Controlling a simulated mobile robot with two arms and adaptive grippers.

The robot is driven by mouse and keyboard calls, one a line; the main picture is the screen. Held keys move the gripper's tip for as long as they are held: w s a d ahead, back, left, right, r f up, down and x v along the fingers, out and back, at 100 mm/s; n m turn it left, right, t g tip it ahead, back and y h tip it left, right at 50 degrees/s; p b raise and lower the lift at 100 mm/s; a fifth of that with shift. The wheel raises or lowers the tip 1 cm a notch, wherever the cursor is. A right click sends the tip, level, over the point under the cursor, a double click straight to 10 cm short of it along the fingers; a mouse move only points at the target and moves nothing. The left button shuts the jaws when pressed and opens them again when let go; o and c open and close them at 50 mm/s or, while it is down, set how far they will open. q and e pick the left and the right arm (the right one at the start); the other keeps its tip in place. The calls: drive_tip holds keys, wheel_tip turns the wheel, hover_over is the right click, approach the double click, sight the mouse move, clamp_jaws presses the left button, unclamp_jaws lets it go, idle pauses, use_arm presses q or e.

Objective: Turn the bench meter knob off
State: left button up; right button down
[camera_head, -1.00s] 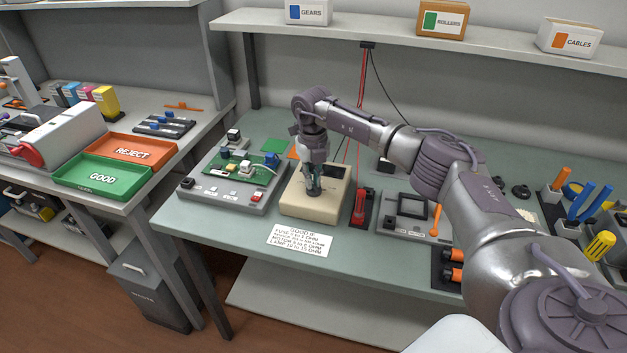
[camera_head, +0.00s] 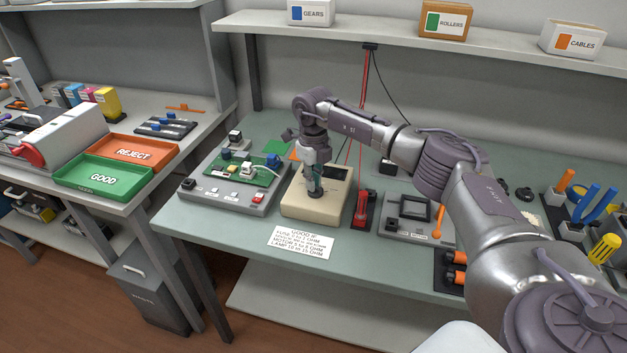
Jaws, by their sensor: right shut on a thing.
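The bench meter (camera_head: 333,203) is a cream box with a dark display, standing on the green bench top. My right gripper (camera_head: 315,192) points straight down onto the meter's top face, left of its middle. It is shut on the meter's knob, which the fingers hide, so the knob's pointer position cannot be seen. My left gripper is not in view.
A grey test fixture with a green board (camera_head: 236,172) stands left of the meter. A red probe in a black holder (camera_head: 362,208) stands close on its right. A printed card (camera_head: 301,240) lies in front. A shelf with boxes (camera_head: 443,20) runs above.

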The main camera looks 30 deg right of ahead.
drive_tip(key=shift+r, duration=0.1)
drive_tip(key=c, duration=1.2)
unclamp_jaws()
drive_tip(key=shift+c, duration=0.2)
wheel_tip(320, 180, up, 12)
